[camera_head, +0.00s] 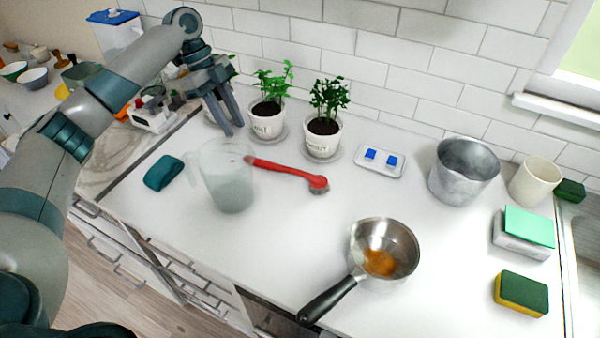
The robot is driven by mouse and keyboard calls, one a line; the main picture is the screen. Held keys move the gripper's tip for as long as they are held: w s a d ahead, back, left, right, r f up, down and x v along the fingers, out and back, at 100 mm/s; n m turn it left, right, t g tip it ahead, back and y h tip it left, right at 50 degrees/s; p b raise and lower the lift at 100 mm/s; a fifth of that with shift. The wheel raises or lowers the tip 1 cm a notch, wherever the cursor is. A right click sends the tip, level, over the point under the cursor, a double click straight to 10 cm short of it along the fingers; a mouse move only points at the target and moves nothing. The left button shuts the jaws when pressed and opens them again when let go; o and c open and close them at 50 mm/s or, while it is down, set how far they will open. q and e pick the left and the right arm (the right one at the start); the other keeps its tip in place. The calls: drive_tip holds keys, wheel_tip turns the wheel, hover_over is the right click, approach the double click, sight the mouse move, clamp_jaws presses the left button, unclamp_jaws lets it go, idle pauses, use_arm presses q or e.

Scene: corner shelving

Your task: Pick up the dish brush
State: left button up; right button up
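The dish brush (289,171) is red with a round brown-bristled head at its right end. It lies on the white counter, and its handle end reaches behind or against the rim of a clear measuring jug (228,178). My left gripper (234,124) is above the counter behind the jug, up and to the left of the brush and apart from it. Its two fingers point down with a narrow gap between them, and I see nothing held there. My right gripper is not in view.
Two potted herbs (322,139) stand behind the brush. A teal sponge (164,173) lies left of the jug. A saucepan (384,254) with a black handle is in front. A metal pot (464,172) and sponges (521,293) are at right. The counter between brush and saucepan is clear.

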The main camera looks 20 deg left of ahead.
use_arm(q)
drive_tip(key=shift+p+x, duration=0.45)
drive_tip(key=shift+x, duration=1.75)
drive_tip(key=shift+d+f+p, duration=0.3)
drive_tip(key=shift+f+p, duration=0.2)
drive_tip(key=shift+p, duration=0.1)
drive_tip(key=p+x, duration=0.1)
drive_tip(key=x, duration=0.2)
drive_tip(key=shift+w+f, duration=0.1)
drive_tip(key=shift+d+f+p, duration=0.1)
drive_tip(key=shift+f+p, duration=0.2)
drive_tip(key=shift+f, duration=0.2)
clamp_jaws()
